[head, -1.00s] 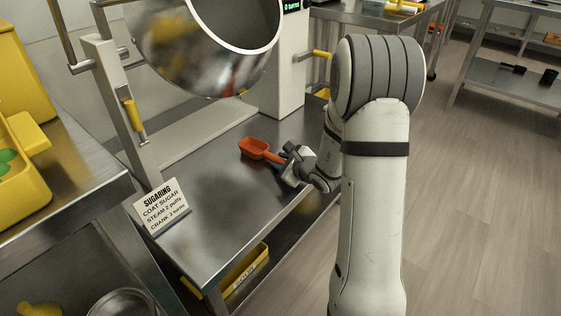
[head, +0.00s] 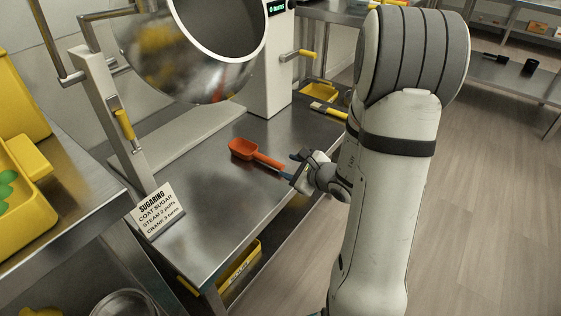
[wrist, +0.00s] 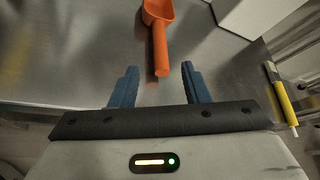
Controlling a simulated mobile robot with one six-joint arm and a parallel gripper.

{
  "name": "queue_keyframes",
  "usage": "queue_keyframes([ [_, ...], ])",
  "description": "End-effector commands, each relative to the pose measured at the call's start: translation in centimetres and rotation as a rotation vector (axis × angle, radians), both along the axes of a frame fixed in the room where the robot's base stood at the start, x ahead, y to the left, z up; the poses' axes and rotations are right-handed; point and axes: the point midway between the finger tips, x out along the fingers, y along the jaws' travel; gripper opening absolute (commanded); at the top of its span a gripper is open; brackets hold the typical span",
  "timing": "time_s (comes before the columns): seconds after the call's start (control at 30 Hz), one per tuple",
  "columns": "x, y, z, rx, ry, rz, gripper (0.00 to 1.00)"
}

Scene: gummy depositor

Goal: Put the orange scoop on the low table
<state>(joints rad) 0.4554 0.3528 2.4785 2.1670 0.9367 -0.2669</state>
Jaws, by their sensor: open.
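The orange scoop (head: 256,153) lies on the low metal table (head: 205,205), below the tilted drum. Its bowl points left and its handle points toward my gripper (head: 290,169). In the wrist view the scoop (wrist: 159,38) lies ahead, with its handle end just beyond the gap between my fingertips. My gripper (wrist: 158,68) is open, its blue fingers apart with nothing between them. It is at the right edge of the table, just off the handle end.
A shiny tilted drum (head: 185,60) hangs above the table's back. A sugaring sign (head: 157,208) stands at the front left. A yellow-handled brush (head: 327,109) and yellow tray (head: 318,91) lie at the far right.

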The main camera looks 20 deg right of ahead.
Motion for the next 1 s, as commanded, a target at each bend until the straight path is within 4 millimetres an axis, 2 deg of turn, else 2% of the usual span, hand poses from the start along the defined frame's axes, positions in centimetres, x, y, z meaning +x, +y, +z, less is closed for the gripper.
queue_keyframes([
  [0.1, -0.7, -0.2, 0.5, -0.001, -0.003, 0.003, 0.42],
  [0.17, -1.0, 0.3, 0.9, -0.009, -0.006, 0.031, 0.42],
  [0.27, -1.7, 2.7, 1.9, -0.046, -0.017, 0.149, 0.42],
  [0.33, -2.7, 5.3, 2.9, -0.094, -0.028, 0.285, 0.42],
  [0.5, -7.4, 11.5, 4.9, -0.276, -0.044, 0.695, 0.42],
  [0.63, -11.8, 14.0, 5.5, -0.451, -0.043, 0.995, 0.42],
  [0.77, -15.9, 14.4, 5.7, -0.66, -0.032, 1.269, 0.42],
  [0.9, -19.3, 12.9, 6.1, -0.921, -0.009, 1.527, 0.42],
  [1.0, -20.7, 11.1, 6.7, -1.111, 0.013, 1.668, 0.42],
])
